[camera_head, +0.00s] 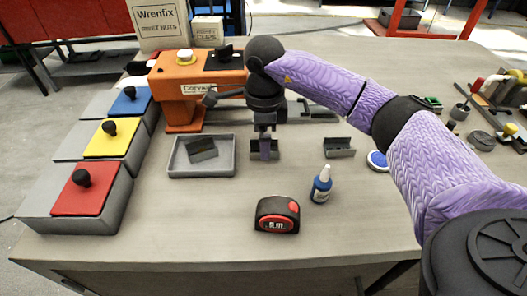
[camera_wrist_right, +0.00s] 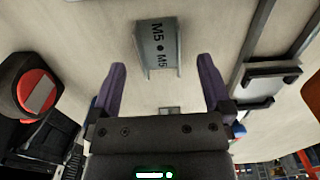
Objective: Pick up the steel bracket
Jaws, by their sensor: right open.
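A grey bracket (camera_head: 274,153) stands on the table directly under my right gripper (camera_head: 264,150), whose fingers partly hide it in the head view. In the right wrist view a grey bent bracket (camera_wrist_right: 158,50) marked "M5" lies just beyond the fingertips. My right gripper (camera_wrist_right: 161,75) is open, its two purple fingers apart with nothing held between them. A second grey bracket (camera_head: 339,148) stands to the right, and a darker one (camera_head: 202,150) lies in the grey tray (camera_head: 175,170). My left gripper is not in view.
A black tape measure (camera_head: 277,215) and a blue bottle (camera_head: 321,185) stand nearer the front. An orange machine (camera_head: 185,95) is close behind and left. Red, yellow and blue lidded bins (camera_head: 90,190) line the left edge. Bare table lies between the bottle and the right bracket.

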